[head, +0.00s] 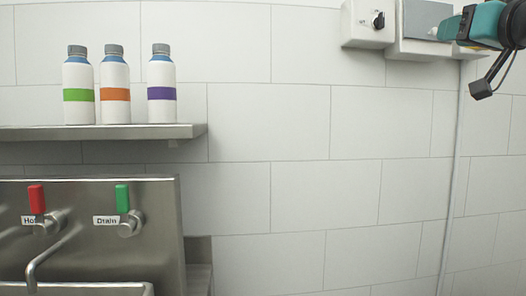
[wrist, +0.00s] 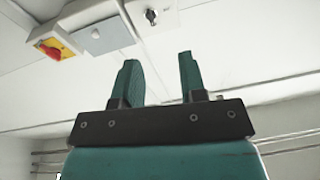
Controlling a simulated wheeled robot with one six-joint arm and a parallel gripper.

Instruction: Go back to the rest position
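My gripper (wrist: 157,72) shows in the wrist view with its two teal fingers apart and nothing between them. It points up toward the wall and ceiling area, with wall boxes beyond it. In the head view my arm's teal end is at the upper right, in front of a grey-white wall box; the fingertips are hard to make out there.
A knob box (head: 368,22) is on the tiled wall, left of my arm. Three bottles with green (head: 79,85), orange (head: 115,85) and purple (head: 161,85) bands stand on a shelf (head: 100,132). Below is a steel sink unit (head: 90,225) with Hot and Drain taps.

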